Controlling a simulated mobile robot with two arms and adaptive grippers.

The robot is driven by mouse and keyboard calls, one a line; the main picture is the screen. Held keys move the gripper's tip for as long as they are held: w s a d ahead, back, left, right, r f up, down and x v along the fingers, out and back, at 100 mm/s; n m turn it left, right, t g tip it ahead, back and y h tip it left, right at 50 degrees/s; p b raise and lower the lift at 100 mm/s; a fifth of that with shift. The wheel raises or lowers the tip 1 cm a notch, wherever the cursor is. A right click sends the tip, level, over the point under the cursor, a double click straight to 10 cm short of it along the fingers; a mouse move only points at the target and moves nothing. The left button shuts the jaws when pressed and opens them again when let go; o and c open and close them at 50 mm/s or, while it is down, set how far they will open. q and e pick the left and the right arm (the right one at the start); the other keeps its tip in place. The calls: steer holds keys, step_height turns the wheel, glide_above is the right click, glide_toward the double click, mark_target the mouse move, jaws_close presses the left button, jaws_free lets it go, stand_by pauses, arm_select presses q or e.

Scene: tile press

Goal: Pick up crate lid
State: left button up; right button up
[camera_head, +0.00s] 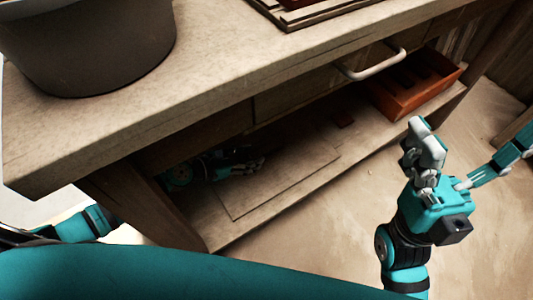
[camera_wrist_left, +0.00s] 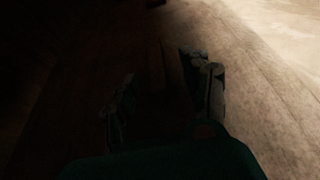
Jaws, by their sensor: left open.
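A thin, flat wooden board (camera_head: 290,178), which looks like the crate lid, lies flat on the lower shelf under the workbench. My left gripper (camera_head: 246,163) reaches in past the bench leg and is in shadow above the board's back left part. In the left wrist view the open fingers (camera_wrist_left: 162,98) show dimly over dark wood. Nothing can be made out between them, and I cannot tell whether they touch the board. My right gripper (camera_head: 424,150) is raised in front of the bench at the right, apart from the shelf; its finger opening is unclear.
An orange-brown crate (camera_head: 382,103) stands at the shelf's right end. The bench top (camera_head: 235,75) and the bench leg (camera_head: 145,205) bound the shelf space. A dark pot (camera_head: 90,50) stands on top. A drawer handle (camera_head: 370,68) juts out.

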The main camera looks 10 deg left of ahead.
mark_target(266, 148)
arm_select(q)
steer(key=x, duration=0.4)
steer(key=shift+w+d+b, duration=0.1)
steer(key=shift+w+b, duration=0.3)
steer(key=shift+w, duration=0.1)
jaws_close()
steer(key=shift+r, duration=0.15)
